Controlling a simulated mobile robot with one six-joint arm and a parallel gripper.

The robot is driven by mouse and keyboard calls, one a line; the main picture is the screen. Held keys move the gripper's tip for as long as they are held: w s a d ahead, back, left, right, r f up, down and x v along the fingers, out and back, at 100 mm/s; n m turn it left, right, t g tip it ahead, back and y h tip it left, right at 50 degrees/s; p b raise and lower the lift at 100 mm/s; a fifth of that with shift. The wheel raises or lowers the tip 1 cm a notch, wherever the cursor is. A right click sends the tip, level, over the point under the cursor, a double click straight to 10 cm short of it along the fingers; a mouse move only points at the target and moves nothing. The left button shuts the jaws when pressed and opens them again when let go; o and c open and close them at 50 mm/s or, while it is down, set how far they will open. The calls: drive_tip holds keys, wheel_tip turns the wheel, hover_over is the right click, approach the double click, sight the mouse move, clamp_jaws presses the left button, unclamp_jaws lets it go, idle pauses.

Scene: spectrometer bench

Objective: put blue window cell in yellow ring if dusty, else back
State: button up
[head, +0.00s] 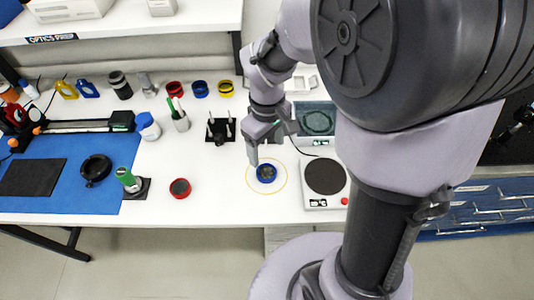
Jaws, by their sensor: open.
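The blue window cell (266,173) is a small blue round piece on the white bench, inside a thin yellow circle outline (248,184). Its middle looks dark with some lighter marks; whether this is dust is too small to tell. My gripper (263,154) is open and empty, pointing down just above and behind the cell. One finger comes close to the cell's left rim; whether it touches I cannot tell. A yellow ring (226,88) stands at the back of the bench, beside a blue ring (200,89) and a red ring (174,89).
A device with a dark round plate (325,176) stands right of the cell. A black post stand (220,131) is behind. A blue mat (60,190) covers the left side.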

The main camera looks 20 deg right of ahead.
drive_tip(key=s+a+r+m+t+y, duration=0.1)
drive_tip(key=s+a+r+m+t, duration=0.15)
drive_tip(key=s+r+m, duration=0.35)
drive_tip(key=s+a+r+m+t+y, duration=0.1)
drive_tip(key=s+a+r+m+t, duration=0.2)
drive_tip(key=s+r, duration=0.5)
drive_tip(key=shift+m, duration=0.4)
drive_tip(key=f+b, duration=0.1)
drive_tip(key=w+d+f+b, duration=0.1)
drive_tip(key=f+b, duration=0.2)
drive_tip(key=b, duration=0.1)
drive_tip(key=shift+w+d+f, duration=0.15)
drive_tip(key=shift+d+f, duration=0.05)
drive_tip(key=shift+d, duration=0.05)
